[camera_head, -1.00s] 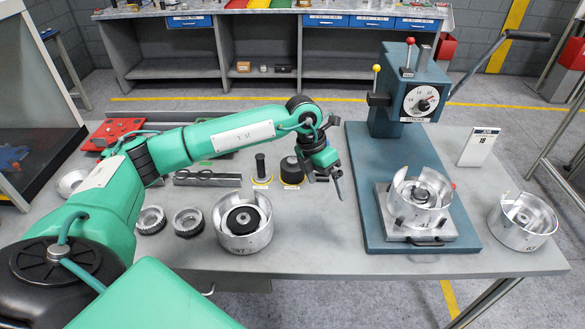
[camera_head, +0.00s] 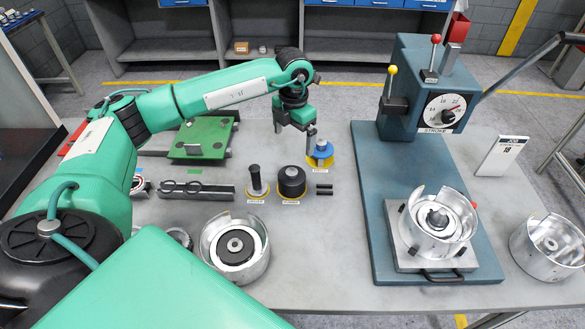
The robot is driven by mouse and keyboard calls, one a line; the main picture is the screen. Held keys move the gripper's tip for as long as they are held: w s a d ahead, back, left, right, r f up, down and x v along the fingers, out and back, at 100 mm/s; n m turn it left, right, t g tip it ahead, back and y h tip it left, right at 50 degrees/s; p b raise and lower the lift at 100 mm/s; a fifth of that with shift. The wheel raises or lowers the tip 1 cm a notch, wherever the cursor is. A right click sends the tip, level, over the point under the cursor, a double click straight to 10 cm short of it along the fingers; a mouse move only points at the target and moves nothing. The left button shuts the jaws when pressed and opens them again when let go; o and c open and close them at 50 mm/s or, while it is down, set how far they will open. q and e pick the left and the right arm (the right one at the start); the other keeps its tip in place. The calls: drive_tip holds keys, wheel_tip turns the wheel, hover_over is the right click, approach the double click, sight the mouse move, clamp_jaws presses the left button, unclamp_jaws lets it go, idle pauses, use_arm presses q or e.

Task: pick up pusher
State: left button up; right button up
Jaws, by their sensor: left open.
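A squat black cylinder (camera_head: 291,180) with a knob on top stands on a yellow-ringed spot on the grey table. Its small label seems to read pusher, but the print is hard to read. A thinner black-handled tool (camera_head: 256,181) stands just left of it in a similar spot. A blue round part (camera_head: 320,153) on a yellow base is behind and to the right. My left gripper (camera_head: 295,129) points down, open and empty, behind the black cylinder. One finger appears close to the blue part; I cannot tell if they touch. My right gripper is out of view.
A blue press (camera_head: 412,90) with a silver housing (camera_head: 436,222) on its base fills the right side. Another silver housing (camera_head: 235,248) stands at the front. A green fixture (camera_head: 201,138) and a grey rail (camera_head: 197,190) lie on the left.

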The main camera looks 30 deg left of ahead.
use_arm(q)
drive_tip(key=f, duration=0.2)
drive_tip(key=p, duration=0.2)
hover_over(292, 171)
wheel_tip(292, 171, down, 6)
drive_tip(key=shift+w+d+r, duration=0.1)
drive_tip(key=shift+w+r, duration=0.05)
drive_tip(key=shift+r, duration=0.1)
drive_tip(key=shift+w+f, duration=0.1)
drive_tip(key=shift+f, duration=0.15)
drive_tip(key=shift+s+f+p, duration=0.25)
drive_tip(key=shift+f+p, duration=0.2)
drive_tip(key=shift+p, duration=0.35)
wheel_tip(292, 171, down, 3)
drive_tip(key=shift+s+f+p, duration=0.1)
drive_tip(key=shift+f+p, duration=0.05)
drive_tip(key=shift+p, duration=0.75)
drive_tip(key=shift+f, duration=0.5)
drive_tip(key=c, duration=1.1)
drive_tip(key=shift+c, duration=1)
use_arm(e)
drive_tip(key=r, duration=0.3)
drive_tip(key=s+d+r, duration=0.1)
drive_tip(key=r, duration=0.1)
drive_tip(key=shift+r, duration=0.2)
